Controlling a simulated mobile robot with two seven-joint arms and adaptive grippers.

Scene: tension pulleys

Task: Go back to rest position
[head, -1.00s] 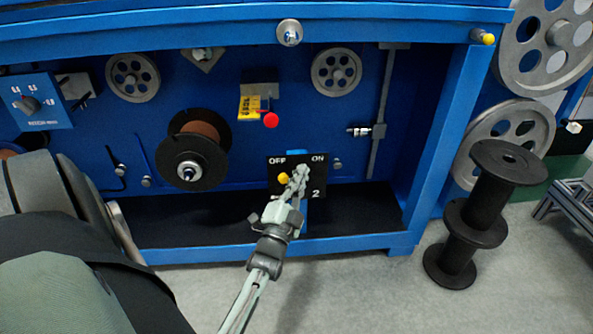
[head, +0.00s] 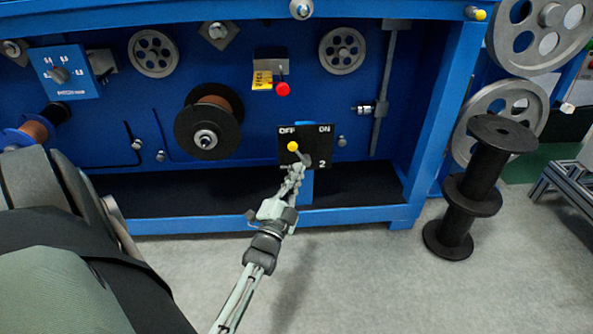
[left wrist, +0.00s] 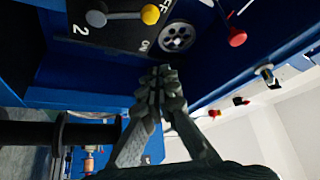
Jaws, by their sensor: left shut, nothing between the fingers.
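My left gripper (head: 297,172) is in the middle of the head view, just below and in front of the black OFF/ON switch panel (head: 320,144). Its fingers are shut together and hold nothing. The panel carries a lever with a yellow knob (head: 292,146), which points toward the OFF side. In the left wrist view the shut left gripper (left wrist: 160,80) appears below the panel, apart from the yellow knob (left wrist: 150,14). My right gripper is not in view.
The blue machine frame (head: 340,216) stands close ahead. A red button (head: 283,89), a dark spool (head: 208,122) and grey pulleys (head: 342,50) are mounted on it. A stack of black spools (head: 470,190) stands at the right. The grey floor (head: 370,285) in front is clear.

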